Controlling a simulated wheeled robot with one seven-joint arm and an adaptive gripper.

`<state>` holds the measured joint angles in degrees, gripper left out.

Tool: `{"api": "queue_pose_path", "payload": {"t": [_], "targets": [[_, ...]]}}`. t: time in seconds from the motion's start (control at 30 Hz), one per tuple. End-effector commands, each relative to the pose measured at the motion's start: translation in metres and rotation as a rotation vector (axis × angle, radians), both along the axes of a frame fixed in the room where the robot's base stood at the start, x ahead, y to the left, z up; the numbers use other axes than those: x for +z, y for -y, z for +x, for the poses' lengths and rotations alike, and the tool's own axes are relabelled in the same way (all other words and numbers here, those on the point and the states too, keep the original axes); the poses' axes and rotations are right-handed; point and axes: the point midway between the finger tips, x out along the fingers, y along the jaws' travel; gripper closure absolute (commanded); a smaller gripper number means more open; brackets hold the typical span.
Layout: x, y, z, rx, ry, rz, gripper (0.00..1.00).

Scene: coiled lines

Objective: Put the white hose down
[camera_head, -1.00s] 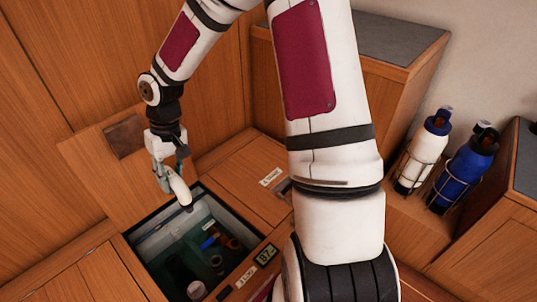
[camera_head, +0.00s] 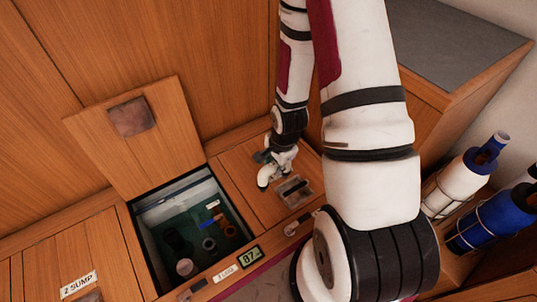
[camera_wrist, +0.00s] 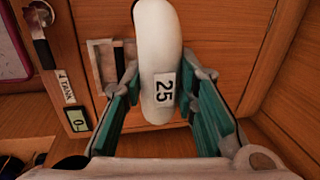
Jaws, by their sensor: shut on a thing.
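The white hose (camera_head: 266,175) is a thick, curved white piece held in my gripper (camera_head: 275,160), over the closed wooden lid right of the open compartment. In the wrist view the white hose (camera_wrist: 160,40) stands between the two teal-padded fingers of my gripper (camera_wrist: 162,78), which are shut on it. A label reading "25" faces the camera. I cannot tell whether the hose touches the lid.
The open compartment (camera_head: 140,222) holds several small items, with its lid (camera_head: 165,155) raised behind. A recessed handle (camera_head: 295,191) is in the closed lid. A small display (camera_head: 249,257) reads 87. White (camera_head: 455,185) and blue (camera_head: 485,222) bottles stand right.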

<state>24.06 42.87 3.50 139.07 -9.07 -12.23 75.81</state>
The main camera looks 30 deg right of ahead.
Motion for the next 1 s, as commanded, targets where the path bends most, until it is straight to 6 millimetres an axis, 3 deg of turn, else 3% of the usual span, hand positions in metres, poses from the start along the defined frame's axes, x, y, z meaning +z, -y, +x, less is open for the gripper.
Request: {"api": "queue_pose_path", "payload": {"t": [0.17, 0.7, 1.0], "targets": [[-0.004, 0.018, 0.019, -0.035, 0.005, 0.000, 1.00], [-0.015, 0.084, 0.121, -0.030, 0.004, 0.001, 1.00], [-0.026, 0.090, 0.131, -0.028, 0.000, 0.001, 1.00]]}}
